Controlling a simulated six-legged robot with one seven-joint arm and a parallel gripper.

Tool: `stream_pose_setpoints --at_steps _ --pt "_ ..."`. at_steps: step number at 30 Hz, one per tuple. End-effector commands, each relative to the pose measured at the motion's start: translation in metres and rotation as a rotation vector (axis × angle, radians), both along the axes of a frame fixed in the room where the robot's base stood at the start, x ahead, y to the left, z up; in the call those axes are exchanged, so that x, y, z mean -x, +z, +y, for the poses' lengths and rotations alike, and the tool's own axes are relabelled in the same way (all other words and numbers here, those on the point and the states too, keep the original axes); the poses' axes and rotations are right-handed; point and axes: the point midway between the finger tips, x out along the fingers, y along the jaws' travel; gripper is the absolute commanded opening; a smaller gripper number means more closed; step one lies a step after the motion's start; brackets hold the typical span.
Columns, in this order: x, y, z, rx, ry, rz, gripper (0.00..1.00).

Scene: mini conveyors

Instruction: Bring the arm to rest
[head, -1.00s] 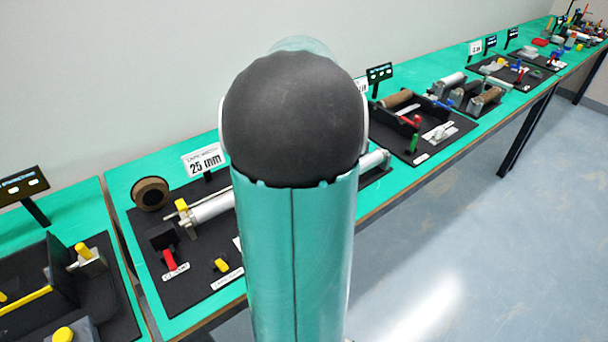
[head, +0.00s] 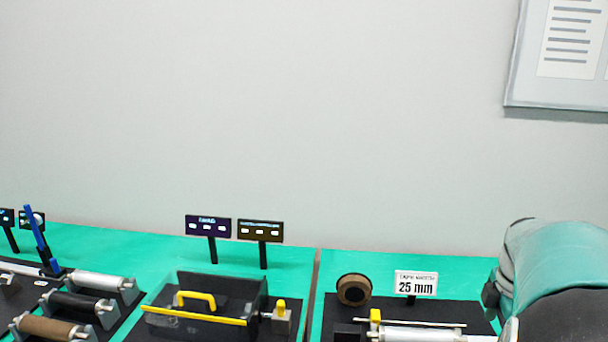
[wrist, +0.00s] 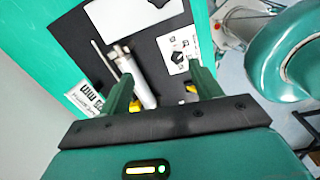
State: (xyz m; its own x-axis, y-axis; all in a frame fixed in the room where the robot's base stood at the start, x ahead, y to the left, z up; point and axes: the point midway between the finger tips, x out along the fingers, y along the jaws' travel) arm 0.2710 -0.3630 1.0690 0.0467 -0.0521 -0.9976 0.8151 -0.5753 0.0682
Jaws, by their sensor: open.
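My gripper (wrist: 160,70) shows in the wrist view with its two green fingers spread apart, open, with nothing visibly held. It points down over a black board (wrist: 88,38) on the green table (wrist: 45,50). A silver roller (wrist: 143,85) on that board shows beyond and between the fingers; I cannot tell the exact gap. In the head view my teal and black arm is at the lower right edge. My gripper is out of sight there. The same roller (head: 420,335) shows partly at the bottom of the head view.
The 25 mm sign (head: 416,284) and a brown ring (head: 354,289) stand near the arm. A black tray with a yellow handle (head: 197,299), two small displays (head: 208,227) and several rollers (head: 78,303) lie left. A wall is behind; a framed notice (head: 560,60) hangs upper right.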

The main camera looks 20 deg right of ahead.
Motion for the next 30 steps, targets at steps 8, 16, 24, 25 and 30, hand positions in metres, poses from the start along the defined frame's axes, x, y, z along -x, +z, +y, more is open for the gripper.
stream_pose_setpoints --at_steps 8,16,24,25,30 --pt "-0.054 0.034 0.138 0.026 -0.288 -0.16 0.64" --pt "-0.054 0.046 0.261 -0.071 -0.581 -0.326 0.64" --pt "-0.025 0.043 0.348 -0.249 -0.838 -0.425 0.64" --pt "-0.022 0.042 0.353 -0.264 -0.857 -0.428 0.64" --pt "-0.016 0.039 0.364 -0.303 -0.914 -0.435 0.64"
